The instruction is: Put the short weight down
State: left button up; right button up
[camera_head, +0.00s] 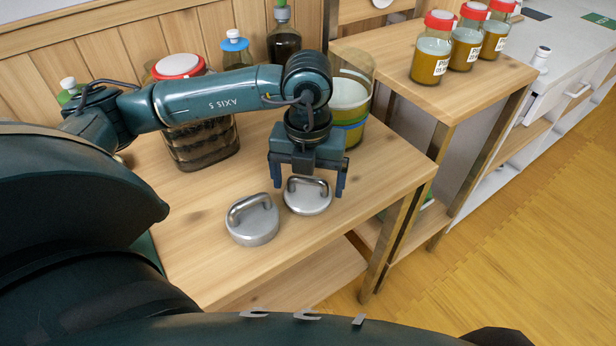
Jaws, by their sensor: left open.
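Two round metal weights with arched handles are on the wooden table. The thinner one, which looks like the short weight (309,205), appears to rest flat on the tabletop. The thicker weight (252,225) stands beside it to the left and nearer to me. My left gripper (309,188) points down over the short weight. Its two blue fingers are spread wide, one on either side of the handle, and hold nothing. My right gripper is out of view.
A red-lidded jar (190,142) and a large glass jar (350,103) stand behind the weights, with bottles further back. A side shelf (400,95) at the right holds several red-capped jars. The table's front edge is near the weights; bare wood lies right of them.

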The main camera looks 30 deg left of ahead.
aim_at(309, 178)
pick_arm(q)
jog(key=shift+r, duration=0.25)
notch_tip(309, 178, up, 12)
jog(key=p, duration=0.1)
jog(key=shift+p, duration=0.3)
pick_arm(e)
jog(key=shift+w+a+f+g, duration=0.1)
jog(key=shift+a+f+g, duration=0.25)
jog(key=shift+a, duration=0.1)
pick_arm(q)
jog(key=shift+f, duration=0.15)
